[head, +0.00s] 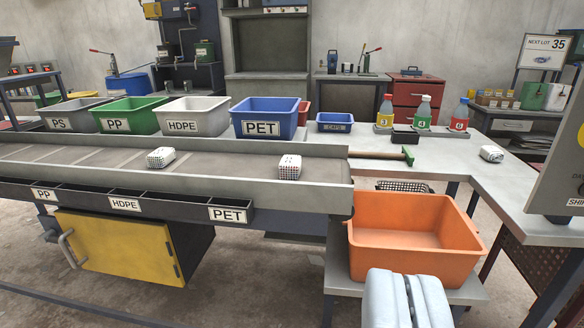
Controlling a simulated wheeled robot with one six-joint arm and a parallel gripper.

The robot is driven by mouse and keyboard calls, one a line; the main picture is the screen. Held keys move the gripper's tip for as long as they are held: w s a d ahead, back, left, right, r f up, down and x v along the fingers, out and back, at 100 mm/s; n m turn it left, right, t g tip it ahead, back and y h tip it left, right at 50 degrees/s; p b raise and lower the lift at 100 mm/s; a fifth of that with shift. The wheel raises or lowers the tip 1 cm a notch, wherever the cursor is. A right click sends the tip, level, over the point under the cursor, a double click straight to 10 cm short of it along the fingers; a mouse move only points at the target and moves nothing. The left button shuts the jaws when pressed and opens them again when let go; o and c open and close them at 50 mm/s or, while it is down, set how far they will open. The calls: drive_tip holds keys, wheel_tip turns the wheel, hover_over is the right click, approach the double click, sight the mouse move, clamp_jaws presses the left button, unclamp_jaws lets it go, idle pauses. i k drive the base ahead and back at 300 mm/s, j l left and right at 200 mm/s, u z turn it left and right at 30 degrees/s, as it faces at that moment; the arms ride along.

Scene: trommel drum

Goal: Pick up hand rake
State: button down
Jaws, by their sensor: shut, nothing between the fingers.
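The hand rake (380,155) lies on the pale worktop just past the right end of the sorting belt. It has a straight wooden handle pointing left and a green head at its right end. The left end of the handle reaches the belt's end edge, and nothing clearly covers the rake. My gripper (405,277) is at the lower right, shut and empty, its two pale fingers side by side. In the picture it is well below the rake, in front of the orange bin.
An orange bin (414,252) stands on a low shelf below the worktop (462,165). The belt (215,162) carries two white speckled blocks. Bottles (423,112) and a blue tray (333,123) stand behind the rake. A grey panel rises at the right edge.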

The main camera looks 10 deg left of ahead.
sight(406, 155)
drive_tip(key=i+j+z, duration=0.1)
drive_tip(key=i+z, duration=0.3)
drive_tip(key=i, duration=1.4)
